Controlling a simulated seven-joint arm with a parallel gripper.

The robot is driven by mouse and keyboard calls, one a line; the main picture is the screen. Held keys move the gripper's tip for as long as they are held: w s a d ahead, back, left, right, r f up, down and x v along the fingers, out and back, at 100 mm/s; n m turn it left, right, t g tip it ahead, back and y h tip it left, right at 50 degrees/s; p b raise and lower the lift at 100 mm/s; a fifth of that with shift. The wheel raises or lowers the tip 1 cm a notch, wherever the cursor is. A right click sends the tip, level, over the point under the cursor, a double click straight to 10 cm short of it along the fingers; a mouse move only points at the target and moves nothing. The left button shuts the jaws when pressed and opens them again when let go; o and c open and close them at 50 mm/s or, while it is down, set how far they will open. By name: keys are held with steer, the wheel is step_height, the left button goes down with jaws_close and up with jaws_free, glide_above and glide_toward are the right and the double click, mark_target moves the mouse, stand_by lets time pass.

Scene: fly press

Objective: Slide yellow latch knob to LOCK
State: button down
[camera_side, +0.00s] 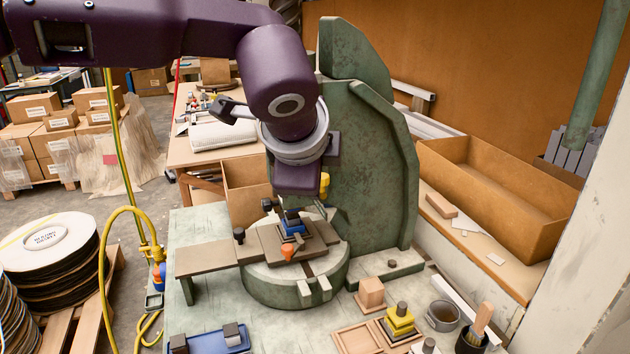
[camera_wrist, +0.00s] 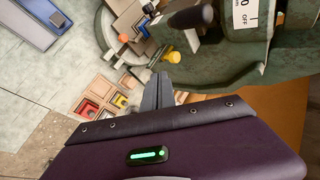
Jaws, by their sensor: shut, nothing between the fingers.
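The yellow latch knob (camera_wrist: 173,57) shows in the wrist view, against the green press, just beyond and a little right of my fingertips. In the side view a yellow piece (camera_side: 324,184), seemingly the same knob, is partly hidden by my wrist. My gripper (camera_wrist: 160,76) is shut and empty, its grey fingers together and pointing at the area beside the knob. A small gap seems to lie between fingertips and knob, but I cannot judge the depth. In the side view my gripper (camera_side: 297,178) hangs above the press table, its fingertips hard to make out. No LOCK marking is readable.
The green press frame (camera_side: 375,170) stands close behind my gripper. Below are a blue piece (camera_side: 292,227) in a fixture and an orange knob (camera_side: 288,252). A white OFF label (camera_wrist: 249,25) is on the press. Wooden trays (camera_side: 357,340) and a yellow block (camera_side: 400,318) lie in front.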

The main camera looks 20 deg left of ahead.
steer(key=v, duration=0.3)
stand_by(0.4)
steer(key=s+a+n+g+h, duration=0.1)
steer(key=s+a+n, duration=0.2)
steer(key=s+a, duration=0.3)
steer(key=s+a+n+g, duration=0.2)
steer(key=s+a+n, duration=0.15)
steer(key=a, duration=0.55)
steer(key=s+a+f+n, duration=0.1)
steer(key=s+f+n, duration=0.1)
steer(key=s, duration=0.4)
steer(key=s+a+f+n+h, duration=0.1)
steer(key=s+a+f+n, duration=0.1)
steer(key=s, duration=0.5)
steer(key=s+a+f+n, duration=0.2)
steer(key=s+n, duration=0.2)
steer(key=s, duration=0.2)
steer(key=shift+s+f+h, duration=0.2)
steer(key=shift+f+h, duration=0.15)
steer(key=shift+h, duration=0.05)
